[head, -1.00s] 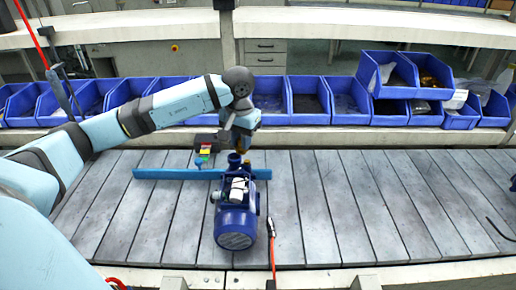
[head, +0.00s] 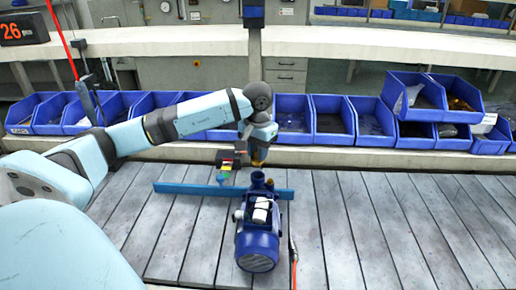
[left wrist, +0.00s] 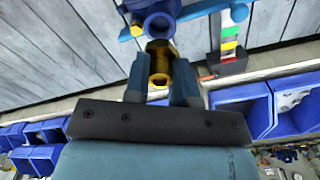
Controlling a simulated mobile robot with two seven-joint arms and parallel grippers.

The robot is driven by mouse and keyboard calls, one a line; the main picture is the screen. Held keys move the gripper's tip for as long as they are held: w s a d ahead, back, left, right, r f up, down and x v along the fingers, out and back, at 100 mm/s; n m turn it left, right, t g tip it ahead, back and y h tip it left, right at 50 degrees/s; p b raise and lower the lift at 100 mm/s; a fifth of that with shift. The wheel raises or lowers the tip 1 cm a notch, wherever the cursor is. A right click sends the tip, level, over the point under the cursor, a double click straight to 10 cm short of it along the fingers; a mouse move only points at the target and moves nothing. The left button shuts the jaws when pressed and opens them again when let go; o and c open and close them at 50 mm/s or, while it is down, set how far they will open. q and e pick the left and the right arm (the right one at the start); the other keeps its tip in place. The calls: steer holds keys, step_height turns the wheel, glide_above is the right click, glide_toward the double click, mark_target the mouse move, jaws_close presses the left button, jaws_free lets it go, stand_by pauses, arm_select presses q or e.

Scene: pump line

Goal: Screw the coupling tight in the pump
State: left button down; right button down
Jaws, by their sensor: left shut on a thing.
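The blue pump (head: 258,240) sits on the slatted conveyor, its open port (head: 258,178) facing up. My left gripper (head: 257,155) is above the port, pointing down. It is shut on the brass-coloured coupling (head: 257,163). In the left wrist view the coupling (left wrist: 159,65) sits between the two fingers of the left gripper (left wrist: 162,80), and its hollow end shows. The blue port (left wrist: 160,27) lies just beyond the coupling there. Whether the coupling touches the port is hard to tell; in the head view a small gap seems to show. My right gripper is not in view.
A blue bar (head: 190,189) lies across the conveyor behind the pump. A dark block with coloured parts (head: 227,162) stands left of the coupling. Blue bins (head: 333,122) line the back. An orange-red cable (head: 294,270) hangs right of the pump. The slats (head: 400,220) at right are clear.

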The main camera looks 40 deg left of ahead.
mark_target(258, 164)
arm_select(q)
step_height(258, 164, down, 3)
steer(key=shift+b, duration=0.6)
steer(key=shift+f+b, duration=0.5)
steer(key=shift+f, duration=0.1)
steer(key=shift+f+b, duration=0.2)
steer(key=shift+b, duration=0.3)
steer(key=c, duration=0.9)
jaws_free()
steer(key=shift+o, duration=0.2)
